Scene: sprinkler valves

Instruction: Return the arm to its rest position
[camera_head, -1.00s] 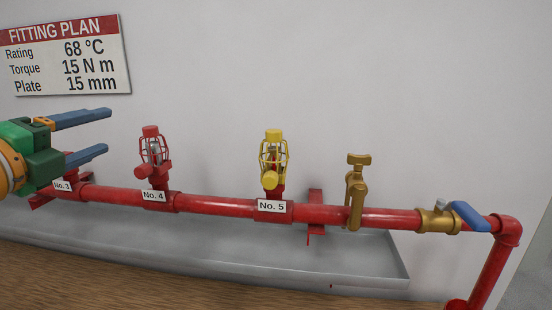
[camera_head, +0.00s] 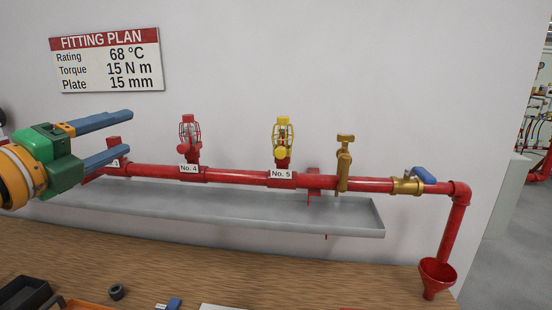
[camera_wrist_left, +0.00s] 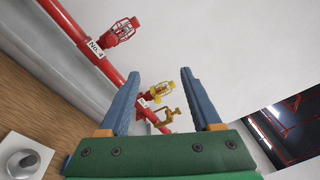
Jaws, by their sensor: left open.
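My left gripper (camera_head: 104,138) comes in from the left in the head view, with two blue fingers spread apart and nothing between them. In the left wrist view the open fingers (camera_wrist_left: 160,100) point toward the wall and pipe, apart from the fittings. A red caged sprinkler (camera_head: 190,134) stands at No. 4 and a yellow caged one (camera_head: 283,138) at No. 5. My right gripper is not in view.
A brass fitting (camera_head: 344,163) and a blue-handled valve (camera_head: 408,182) are on the pipe's right part. A grey tray (camera_head: 250,213) runs below it. A red funnel (camera_head: 437,275) is at lower right. A black bin (camera_head: 24,292) and a dark ring (camera_head: 117,292) lie on the wooden bench.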

